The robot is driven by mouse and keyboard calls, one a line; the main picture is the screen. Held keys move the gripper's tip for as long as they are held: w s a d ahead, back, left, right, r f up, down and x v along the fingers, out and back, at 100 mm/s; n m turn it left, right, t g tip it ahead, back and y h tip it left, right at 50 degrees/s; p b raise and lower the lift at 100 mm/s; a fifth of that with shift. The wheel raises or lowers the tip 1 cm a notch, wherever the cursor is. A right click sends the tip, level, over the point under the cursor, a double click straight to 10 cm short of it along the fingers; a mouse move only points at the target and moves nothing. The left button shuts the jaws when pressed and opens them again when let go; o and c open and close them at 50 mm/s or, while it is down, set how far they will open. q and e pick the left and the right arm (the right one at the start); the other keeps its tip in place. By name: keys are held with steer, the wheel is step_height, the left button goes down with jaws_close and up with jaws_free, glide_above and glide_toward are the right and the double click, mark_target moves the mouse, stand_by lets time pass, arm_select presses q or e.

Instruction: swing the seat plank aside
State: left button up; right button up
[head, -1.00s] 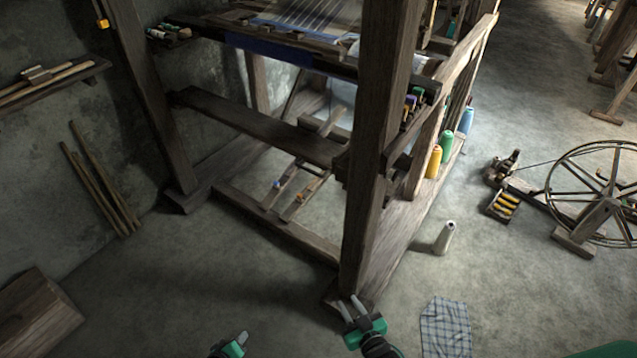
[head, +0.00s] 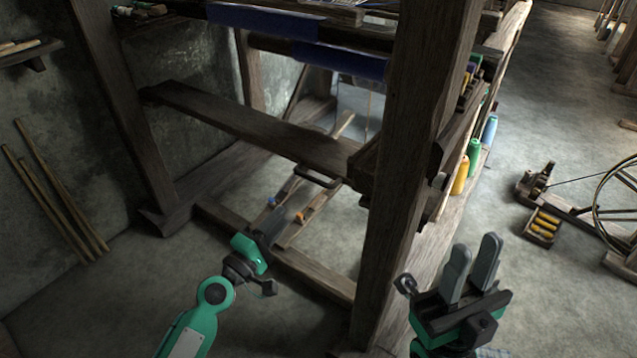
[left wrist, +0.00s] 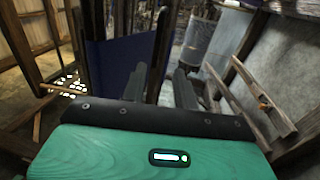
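The seat plank (head: 235,124) is a long dark board spanning the loom, running from the left post to the right front post. A dark loop handle (head: 318,179) hangs at its front edge near the right end. My left gripper (head: 272,226) is below and in front of the plank, left of the handle and apart from both. Its fingers look spread and empty in the left wrist view (left wrist: 160,80). My right gripper (head: 472,262) points up, right of the front post, its two grey fingers slightly apart with nothing between them. I cannot pick out the plank in the left wrist view.
The thick right front post (head: 415,150) stands between my grippers. Treadles (head: 283,200) and a low floor beam (head: 315,275) lie under the plank. Coloured thread cones (head: 461,174) stand on the right side. Sticks (head: 50,195) lean on the left wall.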

mark_target(313, 177)
arm_select(q)
steer(key=x, duration=1.4)
steer(key=shift+s+r, duration=0.1)
steer(key=shift+r, duration=0.1)
steer(key=shift+c, duration=0.4)
jaws_close()
